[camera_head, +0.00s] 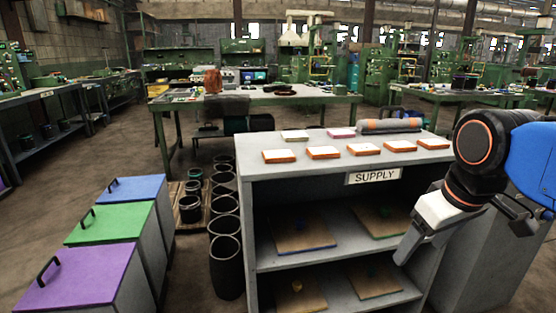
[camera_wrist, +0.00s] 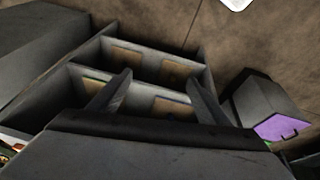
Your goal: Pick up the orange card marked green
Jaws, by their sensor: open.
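Several orange-edged cards with pale tops lie in a row on the grey supply cabinet (camera_head: 270,174). They are a far left card (camera_head: 278,156), a second card (camera_head: 323,153), a middle card (camera_head: 363,149), a fourth card (camera_head: 399,146) and a right card (camera_head: 435,143). Their marks are too small to read, so I cannot tell which is marked green. My gripper (camera_head: 408,250) hangs in front of the cabinet's right side, below the top and apart from the cards. In the wrist view my gripper (camera_wrist: 157,80) is open and empty, facing the shelves; no card shows between its fingers.
A tan card (camera_head: 295,136), a pink card (camera_head: 341,132) and a grey roll (camera_head: 390,126) lie behind the row. Flat boards, one blue-edged (camera_head: 306,241), lie on the shelves. Blue (camera_head: 135,188), green (camera_head: 112,222) and purple (camera_head: 82,279) lidded bins and black tubes (camera_head: 226,262) stand left.

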